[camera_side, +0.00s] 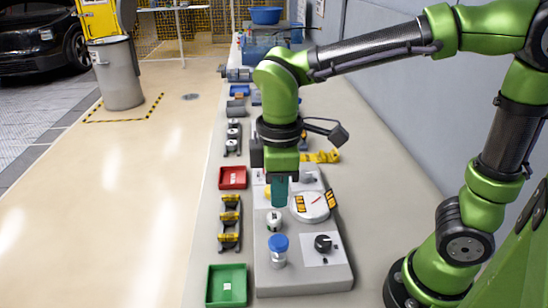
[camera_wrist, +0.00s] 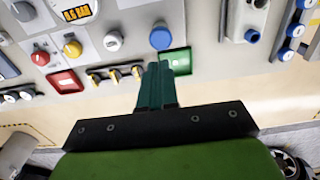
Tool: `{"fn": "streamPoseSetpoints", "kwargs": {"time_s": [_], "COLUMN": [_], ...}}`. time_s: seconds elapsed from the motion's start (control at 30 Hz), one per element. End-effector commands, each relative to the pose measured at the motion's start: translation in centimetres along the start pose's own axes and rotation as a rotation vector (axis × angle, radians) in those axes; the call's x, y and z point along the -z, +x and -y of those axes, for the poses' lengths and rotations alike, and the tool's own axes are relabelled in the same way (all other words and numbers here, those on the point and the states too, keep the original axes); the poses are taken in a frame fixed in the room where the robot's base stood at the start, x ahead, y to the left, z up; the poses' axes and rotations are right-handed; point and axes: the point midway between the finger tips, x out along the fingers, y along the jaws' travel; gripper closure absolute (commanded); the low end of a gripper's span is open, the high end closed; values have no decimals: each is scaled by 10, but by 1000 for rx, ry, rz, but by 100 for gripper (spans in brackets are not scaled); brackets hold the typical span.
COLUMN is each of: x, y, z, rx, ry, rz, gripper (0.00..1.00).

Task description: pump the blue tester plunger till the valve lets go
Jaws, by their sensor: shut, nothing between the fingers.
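The tester plunger has a round blue cap (camera_side: 278,242) on a pale, clear-looking body, standing on the grey panel (camera_side: 303,276) near its front left in the side view. The blue cap also shows at upper centre in the wrist view (camera_wrist: 161,37). My gripper (camera_side: 279,204) is shut and empty, with teal fingers pointing down over the panel, beyond the plunger in the side view and apart from it. In the wrist view the fingertips (camera_wrist: 159,66) appear just below the blue cap. I cannot identify the valve.
A white-capped fitting (camera_side: 274,220) stands close below my fingers. A black knob (camera_side: 323,243) sits right of the plunger. A green tray (camera_side: 227,285), a yellow-topped rack (camera_side: 230,222) and a red tray (camera_side: 233,177) line the panel's left side. The wall bounds the bench on the right.

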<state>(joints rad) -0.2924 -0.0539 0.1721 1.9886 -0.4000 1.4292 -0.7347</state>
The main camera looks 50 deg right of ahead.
Motion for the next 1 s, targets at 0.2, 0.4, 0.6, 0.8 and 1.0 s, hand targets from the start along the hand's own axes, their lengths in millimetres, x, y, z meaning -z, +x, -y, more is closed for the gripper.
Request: {"fn": "streamPoseSetpoints", "kwargs": {"time_s": [0.2,0.4,0.6,0.8,1.0], "x": [-1,-1,0,0,0], "y": [49,80,93,94,99], "z": [0,0,0,0,0], "rx": [2,2,1,0,1], "ry": [-1,0,1,1,0], "rz": [5,3,0,-1,2], "gripper": [100,100,100,100,100]}}
